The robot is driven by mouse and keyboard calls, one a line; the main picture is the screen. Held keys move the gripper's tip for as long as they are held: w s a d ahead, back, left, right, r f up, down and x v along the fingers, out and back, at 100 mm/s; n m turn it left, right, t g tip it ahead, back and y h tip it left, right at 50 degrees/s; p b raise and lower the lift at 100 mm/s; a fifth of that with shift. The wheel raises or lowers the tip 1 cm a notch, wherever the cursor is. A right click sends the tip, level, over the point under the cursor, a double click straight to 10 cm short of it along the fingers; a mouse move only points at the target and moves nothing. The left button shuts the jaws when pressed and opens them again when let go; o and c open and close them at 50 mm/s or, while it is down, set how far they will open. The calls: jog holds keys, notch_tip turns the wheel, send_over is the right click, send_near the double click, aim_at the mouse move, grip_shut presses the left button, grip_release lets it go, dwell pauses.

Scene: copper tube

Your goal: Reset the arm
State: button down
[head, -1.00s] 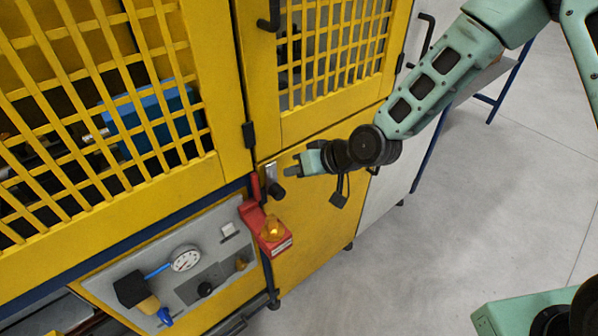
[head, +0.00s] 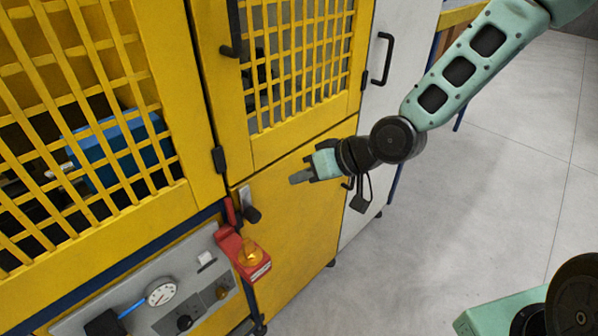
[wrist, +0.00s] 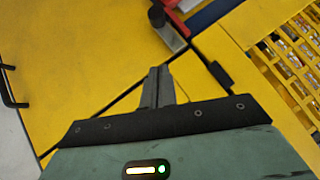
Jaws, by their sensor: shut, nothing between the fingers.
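My gripper (head: 299,178) is at the end of my green arm, in front of the lower yellow panel (head: 290,232) of the machine. Its fingers are shut and empty, and they point left. In the wrist view the shut fingers (wrist: 158,88) stand together over yellow panel. A dark latch handle (head: 251,212) on a metal plate lies left of and below the fingertips, apart from them. It also shows in the wrist view near the top (wrist: 157,16).
A red box with an amber lamp (head: 250,254) sticks out below the latch. A control panel with a gauge (head: 160,292) is at lower left. Yellow mesh doors (head: 303,62) stand above. A white cabinet with a black handle (head: 381,58) is behind the arm.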

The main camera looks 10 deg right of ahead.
jog(key=s+d+r+n+g+h, duration=0.1)
jog(key=s+d+r+g+h, duration=0.1)
jog(key=s, duration=0.9)
jog(key=s+d+r+n+g+h, duration=0.2)
jog(key=s+r+h, duration=0.3)
jog(key=s, duration=0.7)
jog(key=shift+s+r+g+h, duration=0.15)
jog(key=shift+r+g+h, duration=0.1)
jog(key=shift+g+h, duration=0.4)
jog(key=shift+a, duration=0.1)
